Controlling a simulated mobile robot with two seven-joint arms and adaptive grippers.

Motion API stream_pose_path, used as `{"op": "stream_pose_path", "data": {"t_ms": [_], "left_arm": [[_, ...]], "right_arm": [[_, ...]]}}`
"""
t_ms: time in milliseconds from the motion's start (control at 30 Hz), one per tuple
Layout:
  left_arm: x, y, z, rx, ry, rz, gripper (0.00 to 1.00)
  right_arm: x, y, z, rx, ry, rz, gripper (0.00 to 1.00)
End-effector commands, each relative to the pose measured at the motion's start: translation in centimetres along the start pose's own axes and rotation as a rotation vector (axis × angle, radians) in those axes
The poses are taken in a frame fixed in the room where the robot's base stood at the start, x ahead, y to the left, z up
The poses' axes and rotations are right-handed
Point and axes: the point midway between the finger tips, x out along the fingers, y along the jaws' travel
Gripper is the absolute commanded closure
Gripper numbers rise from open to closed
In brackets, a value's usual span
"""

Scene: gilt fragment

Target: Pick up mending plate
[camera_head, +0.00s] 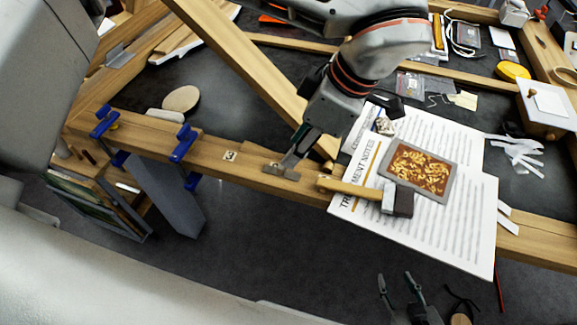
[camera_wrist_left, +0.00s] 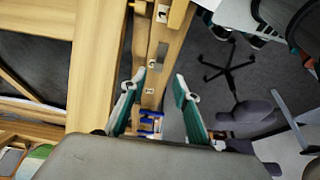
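The mending plate (camera_head: 279,172) is a small grey metal strip lying on the wooden beam (camera_head: 225,170), between two small marked tags. It also shows in the left wrist view (camera_wrist_left: 162,55), just past the fingertips. My left gripper (camera_head: 292,157) reaches down from above, its fingertips over or close beside the plate in the head view. In the left wrist view the left gripper (camera_wrist_left: 160,82) has its two teal fingers apart with nothing between them. Contact with the plate cannot be told. My right gripper (camera_head: 398,280) is open and empty at the bottom right, away from the beam.
Blue clamps (camera_head: 183,143) grip the beam to the left. A hammer (camera_head: 365,190) lies right of the plate, over printed sheets (camera_head: 450,235), beside a gilt panel (camera_head: 421,171). A diagonal wooden bar (camera_head: 240,60) runs behind. Floor in front is partly clear.

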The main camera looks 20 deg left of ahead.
Motion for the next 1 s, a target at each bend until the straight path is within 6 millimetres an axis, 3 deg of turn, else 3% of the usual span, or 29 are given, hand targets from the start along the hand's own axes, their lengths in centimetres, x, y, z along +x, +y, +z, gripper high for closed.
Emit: {"op": "stream_pose_path", "data": {"t_ms": [533,867,1000], "left_arm": [[6.6,0.2,-0.1,0.003,-0.003,-0.007,0.69],[7.4,0.2,-0.1,0.003,-0.004,-0.004,0.69],[7.3,0.2,-0.1,0.003,-0.004,-0.005,1.0]], "right_arm": [[-0.2,0.0,-0.4,0.0,0.002,0.0,0.6],[-0.2,0.0,-0.3,0.0,0.001,0.0,0.6],[-0.2,0.0,-0.3,0.0,0.001,0.0,0.6]]}}
